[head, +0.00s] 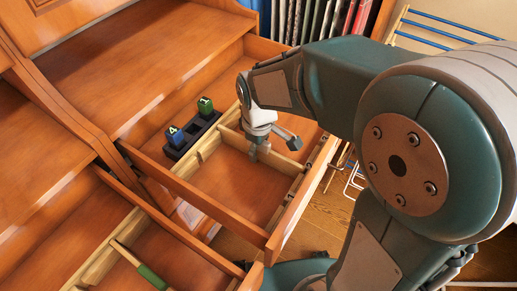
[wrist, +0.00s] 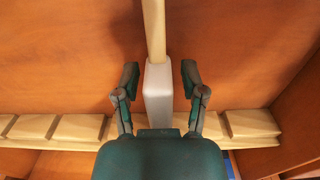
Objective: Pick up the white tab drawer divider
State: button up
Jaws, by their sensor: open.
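The white tab drawer divider shows in the wrist view as a pale wooden bar with a white block (wrist: 158,98) on its near end. The block stands between the two fingers of my gripper (wrist: 160,72), which is open, with a gap on both sides. In the head view my gripper (head: 274,148) is down in the open upper drawer, over a pale wooden divider bar (head: 285,163) that crosses it. The white tab cannot be made out there, behind or beside my gripper.
Notched pale rails (wrist: 75,128) run along the drawer side. A dark tray (head: 193,140) holds a blue block (head: 176,136) and a green block (head: 205,105) in the same drawer. A green-tabbed divider (head: 152,277) lies in a lower drawer. The drawer's front compartment is empty.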

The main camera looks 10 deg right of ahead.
grip_shut()
